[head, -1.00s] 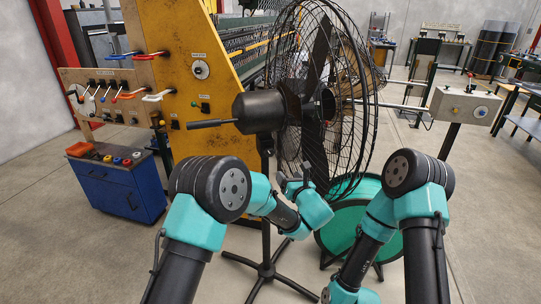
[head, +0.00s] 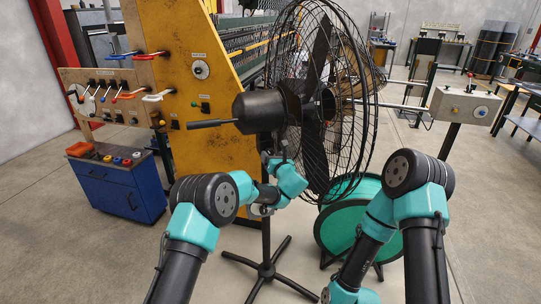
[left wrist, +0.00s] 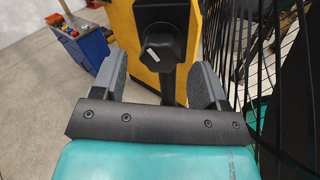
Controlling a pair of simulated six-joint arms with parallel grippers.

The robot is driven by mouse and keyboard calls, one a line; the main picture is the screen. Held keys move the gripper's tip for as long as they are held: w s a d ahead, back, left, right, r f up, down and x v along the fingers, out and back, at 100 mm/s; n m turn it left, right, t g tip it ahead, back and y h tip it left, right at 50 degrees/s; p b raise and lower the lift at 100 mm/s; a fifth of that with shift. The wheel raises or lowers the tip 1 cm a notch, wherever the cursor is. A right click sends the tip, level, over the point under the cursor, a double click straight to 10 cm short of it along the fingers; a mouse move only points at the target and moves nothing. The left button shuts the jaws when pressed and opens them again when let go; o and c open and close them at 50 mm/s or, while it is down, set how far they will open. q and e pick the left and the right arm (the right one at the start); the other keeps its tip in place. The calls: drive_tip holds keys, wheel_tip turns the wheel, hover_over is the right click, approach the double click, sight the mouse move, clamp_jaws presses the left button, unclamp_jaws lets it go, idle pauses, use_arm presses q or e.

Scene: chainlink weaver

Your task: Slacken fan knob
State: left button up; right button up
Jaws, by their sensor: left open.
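The fan (head: 322,100) is a black caged fan on a stand, with a dark motor housing (head: 258,111) at its back. In the left wrist view, a dark fan knob (left wrist: 161,47) with a white mark sits just beyond and between my fingers, at the top of the stand's pole. My left gripper (head: 275,160) is just below the motor housing, next to the pole. The left wrist view shows its two grey fingers (left wrist: 160,80) wide apart with nothing clamped. In the head view, I cannot make out the knob clearly. My right gripper is out of view.
The fan's wire cage stands close on the right of my left gripper. A yellow machine panel (head: 185,75) is behind. A green drum (head: 345,235) stands right of the pole. A blue cabinet (head: 120,190) is at left. Floor is clear between.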

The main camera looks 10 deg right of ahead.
use_arm(q)
drive_tip(key=shift+x, duration=1.15)
drive_tip(key=c, duration=0.9)
